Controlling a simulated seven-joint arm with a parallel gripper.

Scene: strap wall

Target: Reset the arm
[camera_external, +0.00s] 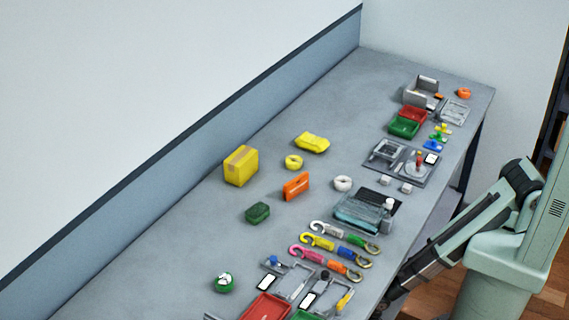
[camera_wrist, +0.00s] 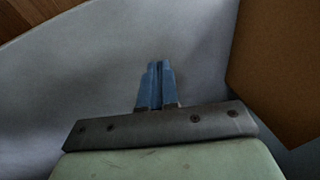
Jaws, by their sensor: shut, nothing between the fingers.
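My gripper (camera_wrist: 156,68) shows in the wrist view with its two blue fingers close together, shut and with nothing between them. A plain grey surface lies beyond the fingertips. In the external view my arm comes in from the lower right and reaches down along the front side of the grey table (camera_external: 130,290). The gripper end is hidden below the table's front edge in that view.
On the table lie several colored hooks (camera_external: 320,242), a yellow box (camera_external: 240,166), an orange block (camera_external: 296,187), a green and white ball (camera_external: 224,281), a red tray (camera_external: 264,308) and a grey bin (camera_external: 421,90). The table's back left is clear. A brown panel (camera_wrist: 280,70) stands right in the wrist view.

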